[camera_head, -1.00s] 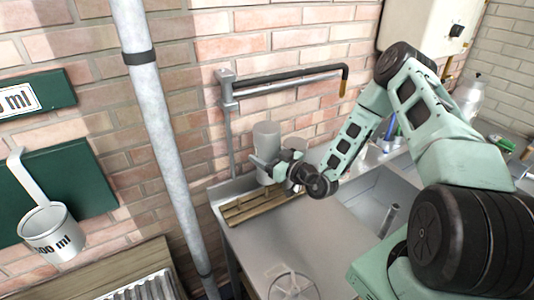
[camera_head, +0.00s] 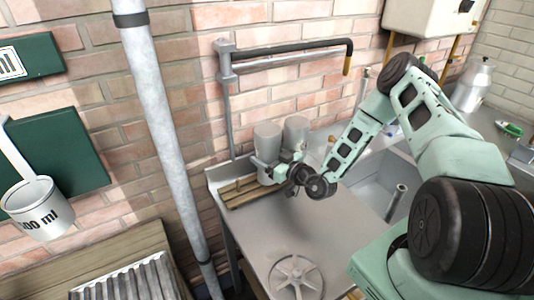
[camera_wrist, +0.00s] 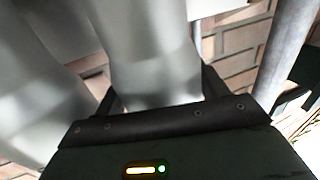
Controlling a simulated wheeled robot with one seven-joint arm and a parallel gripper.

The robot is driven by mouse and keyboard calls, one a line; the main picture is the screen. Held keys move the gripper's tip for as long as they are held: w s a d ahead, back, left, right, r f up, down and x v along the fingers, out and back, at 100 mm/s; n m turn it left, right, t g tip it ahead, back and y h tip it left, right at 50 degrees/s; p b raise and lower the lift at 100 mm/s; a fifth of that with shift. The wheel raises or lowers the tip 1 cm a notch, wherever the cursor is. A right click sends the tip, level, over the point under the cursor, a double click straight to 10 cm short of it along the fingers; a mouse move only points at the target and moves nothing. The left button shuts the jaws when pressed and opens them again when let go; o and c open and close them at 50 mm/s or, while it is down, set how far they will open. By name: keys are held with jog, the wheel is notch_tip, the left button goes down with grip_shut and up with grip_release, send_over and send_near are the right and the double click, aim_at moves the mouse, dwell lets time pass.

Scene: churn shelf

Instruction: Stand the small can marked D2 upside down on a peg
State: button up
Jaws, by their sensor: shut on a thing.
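Two plain grey cans show in the head view, close together at the wall. The nearer can (camera_head: 267,142) is in my gripper (camera_head: 279,168), over the back right end of a wooden rack (camera_head: 240,203) with short pegs. The other can (camera_head: 297,130) stands just behind and to the right. In the wrist view the held can (camera_wrist: 150,65) is between my fingers, with another grey surface (camera_wrist: 35,95) close at left. No D2 mark is readable. The held can's lower end is partly hidden, so I cannot tell whether it touches a peg.
A steel counter (camera_head: 245,240) carries the rack, with a sink (camera_head: 375,190) to the right. A thick grey pipe (camera_head: 165,130) runs at the left. A black-sleeved wall pipe (camera_head: 290,58) is above the cans.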

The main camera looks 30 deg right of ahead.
jog(key=shift+f, duration=0.4)
dwell(0.4)
jog(key=o, duration=1.2)
jog(key=shift+c, duration=0.2)
jog(key=b+v, duration=0.4)
jog(key=v, duration=1.3)
jog(key=shift+s+b, duration=0.2)
jog(key=shift+b, duration=0.2)
